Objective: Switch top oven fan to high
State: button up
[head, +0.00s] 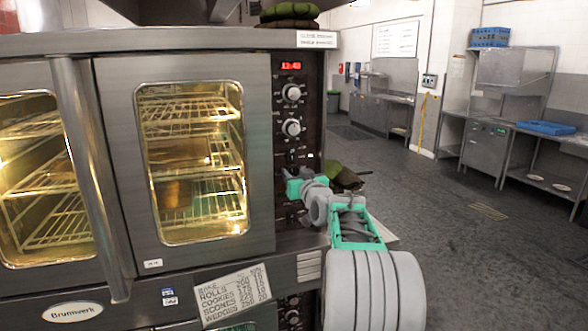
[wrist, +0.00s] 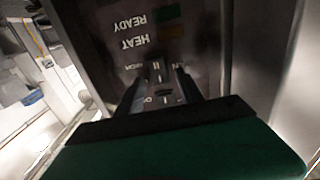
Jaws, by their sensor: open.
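The top oven (head: 190,40) stands on the left in the head view, with its dark control panel (head: 287,110) along its right side. My gripper (head: 286,180) is at the lower part of this panel, below the two knobs. In the wrist view the panel (wrist: 105,50) appears upside down, with READY and HEAT lettering. A small rocker switch (wrist: 156,70) with tiny labels sits between the fingertips, and another (wrist: 164,97) lies closer to the palm. My gripper (wrist: 157,80) is open around this area; contact and the switch positions cannot be told.
The oven's long door handle (head: 88,170) sticks out to the left. A lower oven panel (head: 293,310) shows below. Dark green items (head: 345,177) lie behind my arm. Open floor (head: 450,220) stretches to the right, with steel counters (head: 490,150) along the wall.

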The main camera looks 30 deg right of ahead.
jog(key=shift+w, duration=0.2)
jog(key=shift+c, duration=0.5)
grip_shut()
